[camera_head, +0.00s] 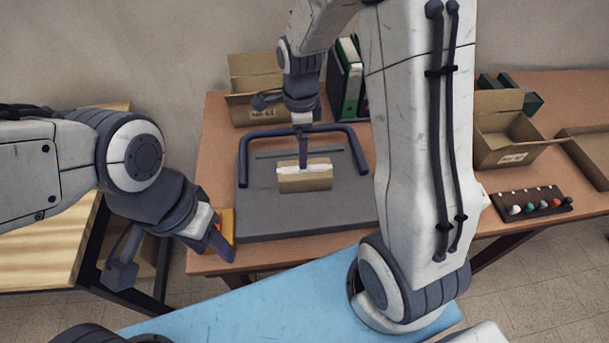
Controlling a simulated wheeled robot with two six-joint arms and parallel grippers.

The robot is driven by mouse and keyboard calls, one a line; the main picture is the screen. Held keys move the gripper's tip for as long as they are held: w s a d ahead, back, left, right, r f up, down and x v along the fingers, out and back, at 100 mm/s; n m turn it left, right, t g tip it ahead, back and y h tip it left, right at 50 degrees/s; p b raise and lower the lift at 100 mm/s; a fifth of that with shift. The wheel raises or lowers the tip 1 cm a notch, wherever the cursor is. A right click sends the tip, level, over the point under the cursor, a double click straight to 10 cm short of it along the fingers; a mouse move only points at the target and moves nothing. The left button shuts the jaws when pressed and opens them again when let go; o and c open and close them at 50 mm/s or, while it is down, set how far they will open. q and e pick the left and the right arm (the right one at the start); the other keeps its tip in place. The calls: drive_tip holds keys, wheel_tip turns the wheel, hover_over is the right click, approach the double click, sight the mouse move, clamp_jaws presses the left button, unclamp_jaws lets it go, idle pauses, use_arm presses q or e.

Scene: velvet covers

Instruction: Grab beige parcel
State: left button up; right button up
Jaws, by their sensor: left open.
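The beige parcel (305,181), a small box with a pale strip along its top, sits on the dark grey platform (265,217) in the middle of the table. My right gripper (303,158) comes down from above, its fingers seen edge-on at the parcel's top. I cannot tell whether they hold it. My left gripper (219,243) is open and empty, left of the platform by the table's front edge, apart from the parcel.
A dark blue bar frame (243,160) rises at the platform's back. Cardboard boxes (254,78) (507,140), green binders (351,86) and a dark rack with small coloured pieces (541,200) stand around. A yellow-orange item (228,222) lies beside my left gripper.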

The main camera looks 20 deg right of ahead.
sight(305, 171)
wheel_tip(305, 171, down, 5)
drive_tip(key=shift+r, duration=0.2)
drive_tip(key=shift+s+d+f+p, duration=0.2)
drive_tip(key=shift+f+p, duration=0.15)
drive_tip(key=shift+f, duration=1.05)
drive_tip(key=shift+s+d+f+p, duration=0.15)
drive_tip(key=shift+f+p, duration=0.2)
drive_tip(key=shift+f, duration=1)
drive_tip(key=shift+w, duration=0.15)
clamp_jaws()
